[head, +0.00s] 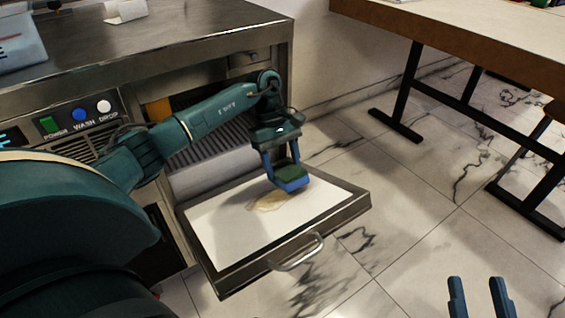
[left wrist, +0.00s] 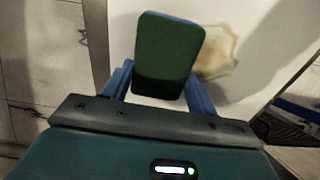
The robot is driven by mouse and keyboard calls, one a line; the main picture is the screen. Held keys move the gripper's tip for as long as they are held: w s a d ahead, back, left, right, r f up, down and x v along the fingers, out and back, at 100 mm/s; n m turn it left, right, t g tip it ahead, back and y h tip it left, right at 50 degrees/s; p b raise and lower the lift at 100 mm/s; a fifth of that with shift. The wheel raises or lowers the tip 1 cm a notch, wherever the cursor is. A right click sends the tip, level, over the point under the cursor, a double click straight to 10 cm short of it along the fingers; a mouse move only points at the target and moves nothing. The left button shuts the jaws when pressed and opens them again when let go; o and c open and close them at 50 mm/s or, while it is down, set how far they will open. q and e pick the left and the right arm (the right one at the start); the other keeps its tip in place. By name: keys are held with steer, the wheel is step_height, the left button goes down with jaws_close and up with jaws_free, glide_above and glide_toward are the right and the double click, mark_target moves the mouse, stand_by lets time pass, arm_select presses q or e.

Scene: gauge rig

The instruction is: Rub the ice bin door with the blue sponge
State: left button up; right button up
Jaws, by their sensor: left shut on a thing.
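The ice bin door (head: 225,222) is folded down open, its white inner face up, with a metal frame and a bar handle. A tan stain (head: 268,202) marks this face; the stain also shows in the left wrist view (left wrist: 216,55). My left gripper (head: 282,176) is shut on the blue sponge (head: 291,183), which has a green side. It is over the door beside the stain; I cannot tell if the sponge touches the face. The sponge's green side fills the middle of the left wrist view (left wrist: 168,55). My right gripper (head: 480,300) is open and empty over the floor at lower right.
The ice machine's steel top (head: 150,48) holds a bin at far left and a white object. Its front has POWER, WASH and DROP buttons (head: 78,115). A table (head: 470,35) with black legs stands at upper right. The marble floor (head: 430,220) between is clear.

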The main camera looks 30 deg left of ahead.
arm_select(q)
steer(key=shift+b+x, duration=0.7)
steer(key=shift+x, duration=0.5)
